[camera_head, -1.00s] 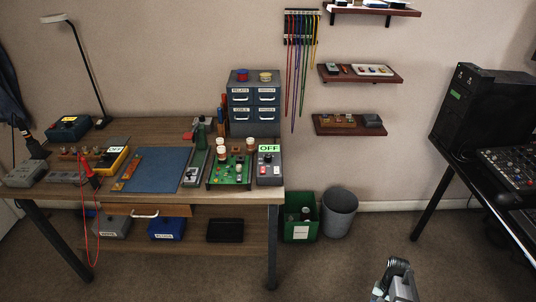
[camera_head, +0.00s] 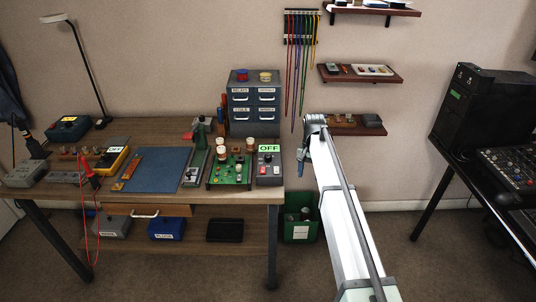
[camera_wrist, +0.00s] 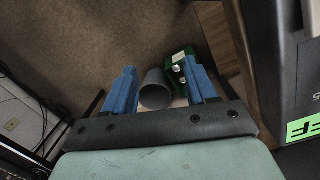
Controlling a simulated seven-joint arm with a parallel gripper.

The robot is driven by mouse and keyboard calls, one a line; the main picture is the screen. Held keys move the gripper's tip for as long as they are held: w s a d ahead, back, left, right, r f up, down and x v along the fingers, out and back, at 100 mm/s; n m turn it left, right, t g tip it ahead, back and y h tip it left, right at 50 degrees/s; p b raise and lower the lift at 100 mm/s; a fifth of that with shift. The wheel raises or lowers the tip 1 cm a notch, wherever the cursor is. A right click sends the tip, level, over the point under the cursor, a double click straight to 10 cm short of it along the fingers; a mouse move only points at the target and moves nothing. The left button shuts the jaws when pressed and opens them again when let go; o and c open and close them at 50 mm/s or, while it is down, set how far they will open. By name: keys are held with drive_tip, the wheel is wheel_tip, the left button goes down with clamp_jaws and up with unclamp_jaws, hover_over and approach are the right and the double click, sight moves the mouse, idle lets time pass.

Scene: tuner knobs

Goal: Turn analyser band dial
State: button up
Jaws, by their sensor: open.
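A grey box (camera_head: 269,169) with a green OFF label stands at the right end of the workbench, with small controls on its face. A yellow-edged unit (camera_head: 112,160) with a white OFF label stands further left. I cannot read which one is the analyser, and no band dial can be made out clearly. My gripper (camera_head: 302,158) is just right of the grey box, apart from it, past the bench's right edge. The green OFF label (camera_wrist: 304,128) shows at the right edge there.
A green circuit board (camera_head: 230,171) with white-topped parts is left of the grey box. A drawer cabinet (camera_head: 254,108) stands behind. A wall shelf (camera_head: 352,125) is behind my arm.

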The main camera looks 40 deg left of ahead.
wheel_tip(320, 180, up, 18)
drive_tip(key=n, duration=0.1)
hover_over(268, 155)
drive_tip(key=shift+t+y, duration=0.4)
wheel_tip(268, 155, down, 13)
drive_tip(key=shift+f, duration=0.2)
drive_tip(key=shift+c, duration=0.3)
drive_tip(key=c, duration=1)
